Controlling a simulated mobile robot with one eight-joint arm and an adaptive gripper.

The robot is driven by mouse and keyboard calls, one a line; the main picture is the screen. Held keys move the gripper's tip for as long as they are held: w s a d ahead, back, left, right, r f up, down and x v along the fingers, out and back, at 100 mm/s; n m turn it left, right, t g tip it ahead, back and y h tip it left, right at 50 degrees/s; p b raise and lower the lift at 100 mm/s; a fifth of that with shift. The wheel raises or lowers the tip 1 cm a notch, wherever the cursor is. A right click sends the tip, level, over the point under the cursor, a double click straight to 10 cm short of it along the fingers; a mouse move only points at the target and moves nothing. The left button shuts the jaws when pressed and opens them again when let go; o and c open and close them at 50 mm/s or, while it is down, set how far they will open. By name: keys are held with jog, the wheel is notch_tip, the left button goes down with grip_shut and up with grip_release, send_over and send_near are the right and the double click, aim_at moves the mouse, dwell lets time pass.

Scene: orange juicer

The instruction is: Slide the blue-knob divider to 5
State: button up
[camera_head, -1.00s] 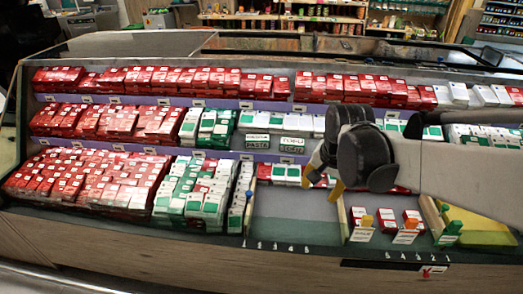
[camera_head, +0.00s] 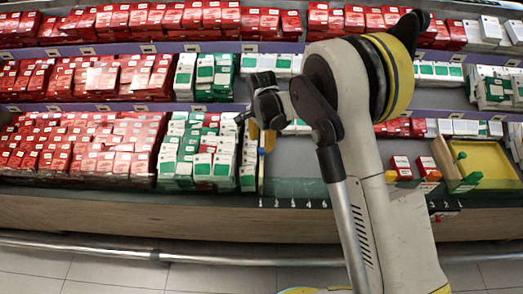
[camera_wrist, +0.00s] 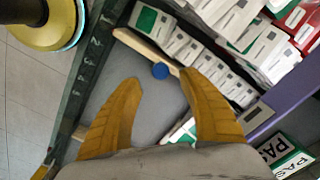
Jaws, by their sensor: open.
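The blue-knob divider (camera_wrist: 142,48) is a thin pale wooden strip beside the white-and-green boxes. Its front end is near the 1 and 2 marks on the dark front edge (camera_wrist: 88,65). Its round blue knob (camera_wrist: 160,71) lies between and just beyond my fingertips in the wrist view. My gripper (camera_wrist: 160,76) is open, with its two yellow fingers apart and nothing held. In the head view the blue knob (camera_head: 262,152) shows just below my gripper (camera_head: 261,138), near the divider's upper part. Whether a finger touches the knob I cannot tell.
The grey shelf floor (camera_wrist: 150,105) to the right of the divider in the head view is bare. White-and-green boxes (camera_head: 205,150) stand close on its left. A green-knob divider (camera_head: 462,175) and a few red boxes (camera_head: 402,166) are farther right.

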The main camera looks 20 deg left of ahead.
aim_at(262, 150)
notch_tip(262, 150, down, 5)
jog(key=shift+f+b, duration=0.15)
jog(key=shift+b, duration=0.55)
grip_shut()
